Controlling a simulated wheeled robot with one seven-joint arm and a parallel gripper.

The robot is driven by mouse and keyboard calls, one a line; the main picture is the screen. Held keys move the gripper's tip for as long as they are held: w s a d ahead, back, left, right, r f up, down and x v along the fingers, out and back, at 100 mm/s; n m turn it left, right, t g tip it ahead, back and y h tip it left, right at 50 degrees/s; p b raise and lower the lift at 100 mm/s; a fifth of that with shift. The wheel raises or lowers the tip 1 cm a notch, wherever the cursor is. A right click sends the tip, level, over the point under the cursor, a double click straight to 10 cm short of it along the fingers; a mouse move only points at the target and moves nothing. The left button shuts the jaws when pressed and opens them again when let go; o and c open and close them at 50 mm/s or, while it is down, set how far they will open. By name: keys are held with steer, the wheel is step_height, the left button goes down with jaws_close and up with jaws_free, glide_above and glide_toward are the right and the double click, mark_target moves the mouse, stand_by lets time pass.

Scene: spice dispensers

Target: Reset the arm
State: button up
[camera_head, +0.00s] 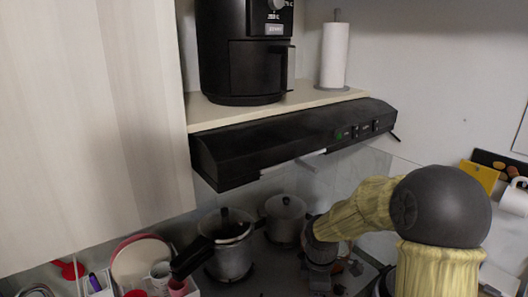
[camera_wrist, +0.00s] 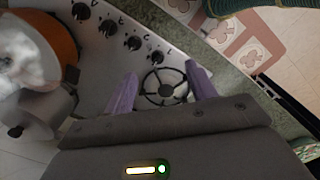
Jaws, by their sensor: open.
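My gripper (camera_wrist: 162,84) is open in the wrist view. Its two purple fingers are spread apart with nothing held between them. A round black burner grate (camera_wrist: 163,90) shows in the gap between them, on the light stovetop below. In the head view my arm, with yellow sleeves and a dark round joint, reaches from the lower right over the stove. Its far end is low and near the pots, and the fingers are hard to make out there.
A pressure cooker (camera_head: 232,258) and a smaller pot (camera_head: 285,222) stand on the stove, under a black range hood (camera_head: 280,140). An orange-sided pan (camera_wrist: 62,38) and black knobs (camera_wrist: 132,43) lie left of the gripper. A cabinet (camera_head: 85,120) fills the left.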

steer(key=s+d+r+m+t, duration=0.1)
steer(key=s+r+m+t, duration=0.1)
steer(key=s+m, duration=1)
steer(key=r+m, duration=0.1)
steer(key=m, duration=0.3)
steer(key=shift+s+d, duration=0.3)
steer(key=shift+s, duration=0.05)
